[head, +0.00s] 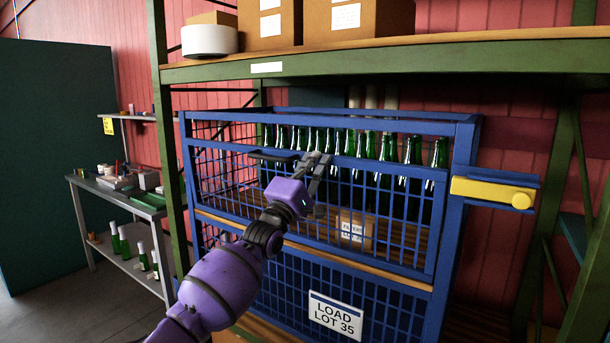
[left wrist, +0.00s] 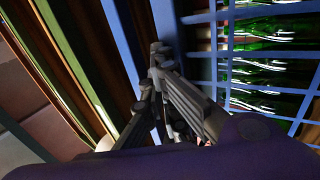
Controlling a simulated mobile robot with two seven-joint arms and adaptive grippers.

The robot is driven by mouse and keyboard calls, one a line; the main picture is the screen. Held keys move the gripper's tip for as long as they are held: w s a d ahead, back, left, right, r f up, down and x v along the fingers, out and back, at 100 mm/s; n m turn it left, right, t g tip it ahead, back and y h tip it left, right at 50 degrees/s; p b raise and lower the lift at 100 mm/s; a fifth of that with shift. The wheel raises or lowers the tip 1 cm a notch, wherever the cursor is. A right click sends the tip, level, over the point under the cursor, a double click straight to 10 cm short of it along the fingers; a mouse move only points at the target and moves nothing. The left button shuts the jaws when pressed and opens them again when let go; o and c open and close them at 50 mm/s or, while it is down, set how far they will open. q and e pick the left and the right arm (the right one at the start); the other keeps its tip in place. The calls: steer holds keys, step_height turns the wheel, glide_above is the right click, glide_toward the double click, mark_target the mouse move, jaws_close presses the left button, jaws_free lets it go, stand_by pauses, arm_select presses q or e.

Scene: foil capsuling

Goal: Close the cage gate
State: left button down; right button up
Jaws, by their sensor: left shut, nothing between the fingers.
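The blue wire cage (head: 452,235) stands on the rack and holds rows of green bottles (head: 385,185). Its upper front mesh panel, which looks like the gate (head: 405,235), has a dark handle (head: 273,155) along its top rail. I cannot tell whether this panel is fully closed. A yellow latch piece (head: 492,191) sits on a blue bracket at the right corner post. My left gripper (head: 318,158) is shut and empty, at the panel's top rail just right of the handle. In the left wrist view its fingertips (left wrist: 158,52) are close to a blue bar; contact is unclear.
A green-framed shelf (head: 400,60) with cardboard boxes (head: 355,18) and a white tape roll (head: 209,40) is above the cage. A "LOAD LOT 35" sign (head: 335,315) hangs on the lower mesh. A side bench (head: 115,195) with bottles below stands at left.

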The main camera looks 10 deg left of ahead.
arm_select(q)
steer(key=shift+w+d+r+g+y, duration=0.1)
steer(key=shift+w+d+g+y, duration=0.1)
steer(key=shift+w, duration=0.3)
steer(key=shift+w+d+r+g+y, duration=0.1)
steer(key=shift+w+d+g, duration=0.1)
steer(key=shift+w, duration=0.25)
arm_select(e)
steer(key=shift+s+d, duration=0.1)
steer(key=shift+s, duration=0.25)
steer(key=shift+f, duration=0.15)
